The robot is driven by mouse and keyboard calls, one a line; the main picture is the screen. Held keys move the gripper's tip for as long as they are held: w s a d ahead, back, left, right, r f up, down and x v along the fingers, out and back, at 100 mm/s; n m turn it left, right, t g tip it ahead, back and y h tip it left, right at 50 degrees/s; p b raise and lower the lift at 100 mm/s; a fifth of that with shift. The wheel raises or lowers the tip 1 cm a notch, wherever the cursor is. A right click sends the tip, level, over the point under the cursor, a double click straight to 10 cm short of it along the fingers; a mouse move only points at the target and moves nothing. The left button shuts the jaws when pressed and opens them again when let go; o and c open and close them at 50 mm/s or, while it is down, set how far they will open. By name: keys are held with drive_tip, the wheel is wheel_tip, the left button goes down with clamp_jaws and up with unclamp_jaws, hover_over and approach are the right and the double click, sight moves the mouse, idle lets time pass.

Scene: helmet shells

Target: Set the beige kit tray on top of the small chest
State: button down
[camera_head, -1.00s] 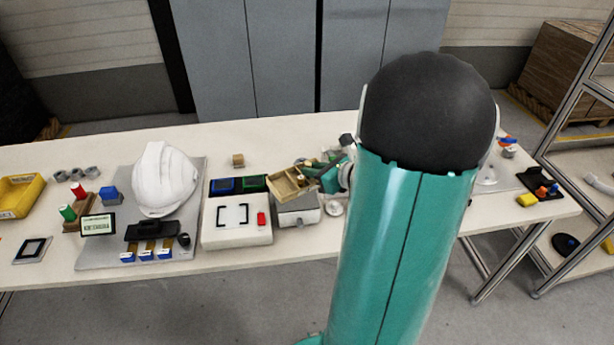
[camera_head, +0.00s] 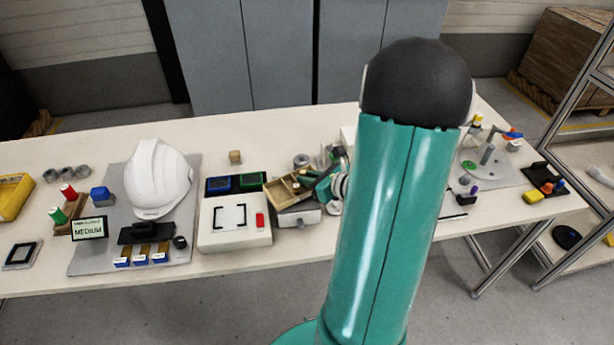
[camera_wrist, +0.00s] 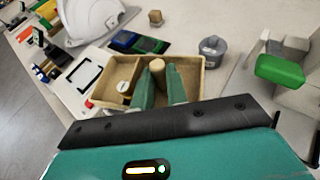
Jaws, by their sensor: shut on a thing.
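The beige kit tray (camera_head: 283,196) is in my gripper, over the small chest (camera_head: 299,218), a pale grey box with a round knob on its front. The tray sits slightly skewed to the chest; I cannot tell whether they touch. In the wrist view the tray (camera_wrist: 108,99) shows compartments, with a small white round piece (camera_wrist: 124,87) in the left one. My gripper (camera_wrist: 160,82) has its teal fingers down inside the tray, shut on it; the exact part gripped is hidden. The chest is hidden below the tray in the wrist view.
A white box (camera_head: 235,238) with a red button stands left of the chest. Blue and green bins (camera_head: 235,184) lie behind it. A white helmet (camera_head: 157,180) is farther left. A grey lidded pot (camera_wrist: 212,48) stands behind the tray. My arm hides the table's middle right.

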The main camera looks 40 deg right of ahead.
drive_tip(key=shift+f, duration=0.4)
drive_tip(key=shift+s, duration=0.15)
drive_tip(key=c, duration=1.4)
unclamp_jaws()
drive_tip(key=shift+f, duration=0.1)
